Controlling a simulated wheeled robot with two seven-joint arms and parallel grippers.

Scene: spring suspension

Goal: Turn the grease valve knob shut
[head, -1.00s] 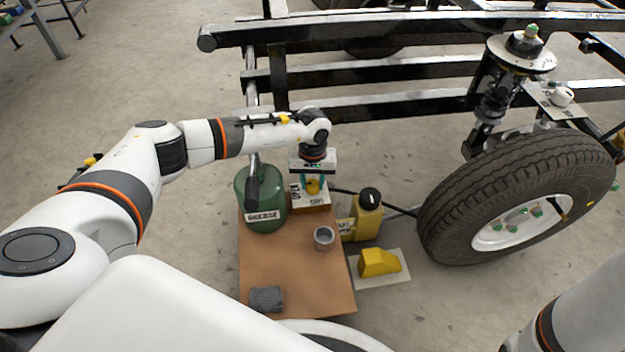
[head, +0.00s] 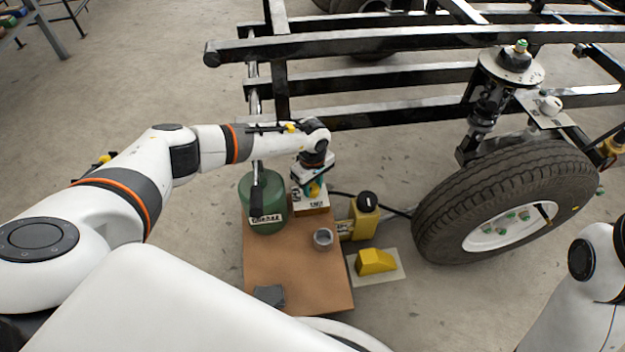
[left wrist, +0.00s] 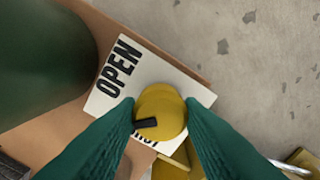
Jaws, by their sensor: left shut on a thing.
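The grease valve knob (left wrist: 160,112) is a round yellow knob with a black pointer bar, on a white plate (left wrist: 112,92) lettered OPEN. A second word on the plate is mostly hidden by the knob and fingers. In the left wrist view the black bar points left, tilted slightly down. My left gripper (head: 314,190) is over the plate, its green fingers (left wrist: 160,118) shut on the knob, one on each side. In the head view the gripper hides most of the knob. My right gripper is not in view; only part of my right arm shows at the lower right.
A green grease drum (head: 262,212) with a pump stands left of the plate on the brown board (head: 290,270). A grey cup (head: 323,238), a grey block (head: 268,295), a yellow jug (head: 364,215) and a yellow wedge (head: 376,261) are near. A large wheel (head: 510,200) stands at right.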

